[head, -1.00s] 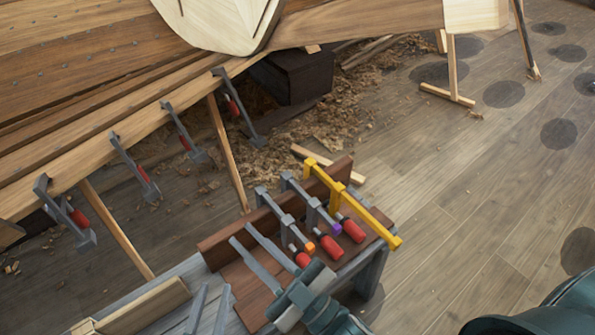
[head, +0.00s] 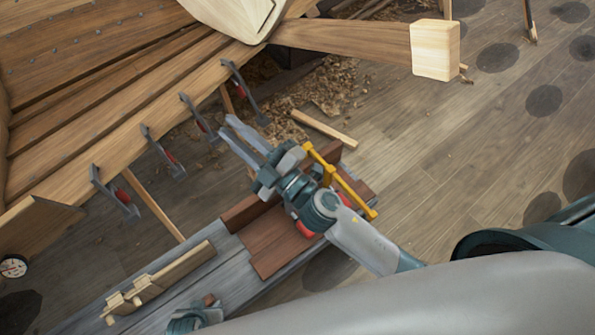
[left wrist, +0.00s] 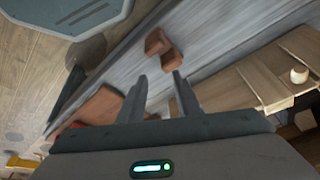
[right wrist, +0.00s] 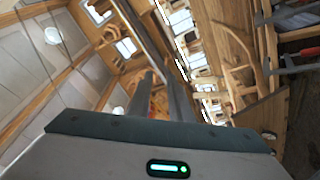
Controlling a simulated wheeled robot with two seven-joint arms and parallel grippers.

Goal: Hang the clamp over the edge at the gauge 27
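Several grey clamps with red handles hang along the hull plank's edge (head: 95,155), the nearest clamp (head: 115,193) at left. A round white dial gauge (head: 13,266) shows at the lower left; its reading is too small to tell. My left gripper (left wrist: 160,80) is open and empty above the bench.
The grey bench (head: 215,262) carries wooden pieces (head: 160,280) and small brown blocks (left wrist: 160,48). Slanting props (head: 150,210) stand under the hull. A pale-ended beam (head: 434,50) sticks out at the upper right.

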